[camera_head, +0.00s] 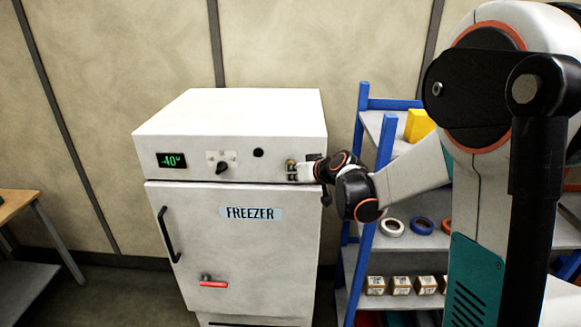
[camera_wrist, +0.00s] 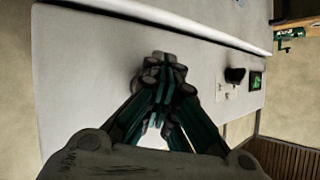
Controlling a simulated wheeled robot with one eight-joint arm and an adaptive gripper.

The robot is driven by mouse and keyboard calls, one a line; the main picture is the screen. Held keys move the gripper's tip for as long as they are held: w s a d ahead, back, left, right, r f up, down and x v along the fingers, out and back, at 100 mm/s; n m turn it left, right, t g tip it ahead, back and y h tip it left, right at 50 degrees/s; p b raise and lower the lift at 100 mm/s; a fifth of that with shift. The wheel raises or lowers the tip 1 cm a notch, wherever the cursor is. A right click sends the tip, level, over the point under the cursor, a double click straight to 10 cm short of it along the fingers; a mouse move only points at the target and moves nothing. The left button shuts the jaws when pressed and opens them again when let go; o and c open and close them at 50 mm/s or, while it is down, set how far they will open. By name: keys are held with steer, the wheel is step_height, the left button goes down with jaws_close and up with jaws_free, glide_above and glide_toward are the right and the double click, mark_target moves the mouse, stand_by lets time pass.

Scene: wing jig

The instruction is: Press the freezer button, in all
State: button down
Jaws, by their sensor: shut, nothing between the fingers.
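The white freezer (camera_head: 240,270) stands against the wall, its door labelled FREEZER and closed. Its top panel has a green display (camera_head: 171,160), a black knob (camera_head: 222,167) and a dark round spot (camera_head: 258,152). My gripper (camera_head: 292,170) is at the right end of this panel, close against the front; whether it touches cannot be told. A small yellowish button-like part (camera_head: 291,162) shows beside the fingertips, partly hidden by them. In the wrist view my gripper (camera_wrist: 165,70) has its fingers together, over the white panel (camera_wrist: 90,70); the knob (camera_wrist: 235,75) and display (camera_wrist: 255,81) lie to the right.
A blue-framed shelf (camera_head: 378,180) stands right of the freezer, behind my arm, with tape rolls (camera_head: 423,225), small boxes (camera_head: 401,285) and a yellow block (camera_head: 418,125). A table (camera_head: 15,205) is at the left.

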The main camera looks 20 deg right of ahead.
steer(key=shift+s, duration=0.1)
steer(key=shift+s+a, duration=0.3)
steer(key=shift+s, duration=0.45)
steer(key=s, duration=0.1)
steer(key=s+a, duration=0.1)
steer(key=s, duration=0.2)
steer(key=shift+s+a+b, duration=0.25)
steer(key=shift+s+b, duration=0.05)
steer(key=shift+s, duration=0.1)
stand_by(0.5)
steer(key=s+f+g+h+b, duration=0.1)
steer(key=s+f+b, duration=0.6)
steer(key=s, duration=0.3)
steer(key=s+f+g+h+b, duration=0.1)
steer(key=s+f+g+b, duration=0.1)
steer(key=s+f+b, duration=0.5)
steer(key=s+f+m+g+h+b, duration=0.1)
steer(key=s+f+b, duration=0.6)
steer(key=s, duration=0.7)
steer(key=shift+s+f+g+h+b, duration=0.25)
steer(key=shift+h+b, duration=0.35)
steer(key=shift+b, duration=0.5)
steer(key=shift+r, duration=0.1)
